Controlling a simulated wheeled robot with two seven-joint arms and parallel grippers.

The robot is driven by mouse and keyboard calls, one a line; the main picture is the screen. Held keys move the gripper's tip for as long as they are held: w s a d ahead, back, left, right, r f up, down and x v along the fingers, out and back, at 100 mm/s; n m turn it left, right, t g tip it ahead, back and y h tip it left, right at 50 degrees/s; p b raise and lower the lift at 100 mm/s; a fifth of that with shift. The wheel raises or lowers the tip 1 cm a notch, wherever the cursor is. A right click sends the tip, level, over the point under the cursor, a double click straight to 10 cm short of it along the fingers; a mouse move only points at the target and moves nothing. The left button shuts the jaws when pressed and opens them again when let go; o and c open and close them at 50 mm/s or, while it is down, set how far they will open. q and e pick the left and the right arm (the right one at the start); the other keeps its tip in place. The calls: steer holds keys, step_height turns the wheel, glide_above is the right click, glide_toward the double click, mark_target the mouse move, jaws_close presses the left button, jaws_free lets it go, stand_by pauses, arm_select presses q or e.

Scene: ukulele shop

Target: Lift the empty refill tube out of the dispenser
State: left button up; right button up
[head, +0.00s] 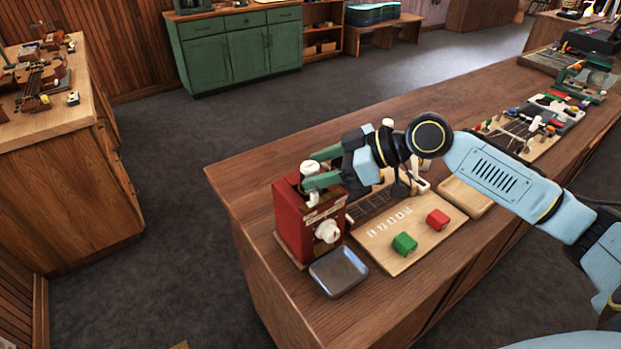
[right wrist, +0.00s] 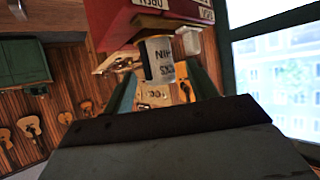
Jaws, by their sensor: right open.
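The red dispenser (head: 293,232) stands near the left end of the wooden workbench, with a white knob (head: 327,231) on its front. The refill tube (head: 310,169) is a pale cylinder standing upright at the dispenser's top. My right gripper (head: 316,168) reaches in from the right at the height of the tube, its two green fingers open on either side of it. In the right wrist view the tube (right wrist: 159,58), with dark lettering, shows between the fingers, and the red dispenser (right wrist: 110,28) is at the top. Whether the fingers touch the tube I cannot tell. My left gripper is not in view.
A grey tray (head: 338,271) sits in front of the dispenser. More boards and small parts lie farther along the bench. The bench's left edge is close to the dispenser.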

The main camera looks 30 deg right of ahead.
mark_target(302, 173)
steer(key=p+x, duration=0.1)
steer(key=x, duration=0.3)
steer(key=shift+r, duration=0.1)
steer(key=c, duration=1.1)
